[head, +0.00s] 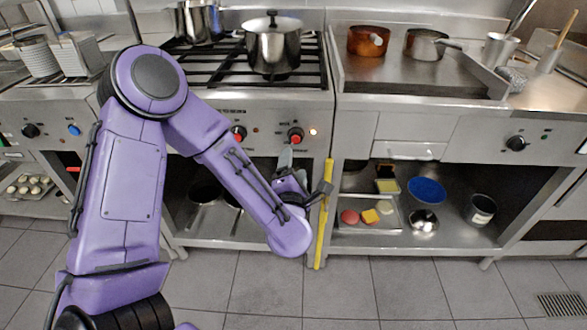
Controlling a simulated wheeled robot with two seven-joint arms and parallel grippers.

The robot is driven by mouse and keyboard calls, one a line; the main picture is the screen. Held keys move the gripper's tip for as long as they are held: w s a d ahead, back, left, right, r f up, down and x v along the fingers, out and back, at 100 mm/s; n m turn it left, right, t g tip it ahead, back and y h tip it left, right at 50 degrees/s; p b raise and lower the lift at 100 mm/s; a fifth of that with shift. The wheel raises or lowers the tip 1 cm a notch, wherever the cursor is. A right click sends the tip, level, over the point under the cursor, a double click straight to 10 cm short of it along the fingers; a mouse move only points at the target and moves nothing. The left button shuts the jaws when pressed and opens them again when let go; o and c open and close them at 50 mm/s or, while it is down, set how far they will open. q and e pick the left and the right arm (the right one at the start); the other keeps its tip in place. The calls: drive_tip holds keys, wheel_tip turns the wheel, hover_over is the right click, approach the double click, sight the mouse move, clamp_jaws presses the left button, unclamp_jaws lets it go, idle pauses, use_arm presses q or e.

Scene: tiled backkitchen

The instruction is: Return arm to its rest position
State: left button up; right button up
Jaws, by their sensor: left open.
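My left arm is purple and comes in from the left, bent at a high elbow in front of the stove. Its forearm slopes down to the right. My left gripper (304,176) is at the end of it, in front of the stove's lower right side, close to a vertical yellow strip (322,220). Its dark fingers are apart and I see nothing held between them. The wrist hides part of the gripper, and I cannot tell whether it touches the strip. My right gripper is not in view.
A lidded steel pot (272,45) stands on the gas stove (212,72). A copper pot (368,41) and a steel saucepan (426,44) stand on the right counter. The shelf below holds a blue bowl (427,190) and food. The tiled floor (400,290) in front is clear.

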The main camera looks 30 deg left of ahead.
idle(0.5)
use_arm(q)
drive_tip(key=s+d+f+m+g+h+p, duration=0.2)
drive_tip(key=s+f+m+g+h, duration=0.15)
drive_tip(key=f+m, duration=0.45)
drive_tip(key=s+d+f+m+g+h+p, duration=0.25)
drive_tip(key=s+f+m, duration=0.25)
drive_tip(key=f+m, duration=0.3)
drive_tip(key=s+a+f+m+g+p, duration=0.1)
drive_tip(key=s+f+m+g+p, duration=0.1)
drive_tip(key=s, duration=0.8)
drive_tip(key=s+a+f+m+g+p, duration=0.2)
drive_tip(key=s+f+m+g+p, duration=0.1)
drive_tip(key=s, duration=0.7)
drive_tip(key=shift+s+a+f+m+g, duration=0.25)
drive_tip(key=shift+f+m+g, duration=0.3)
drive_tip(key=shift+m, duration=0.45)
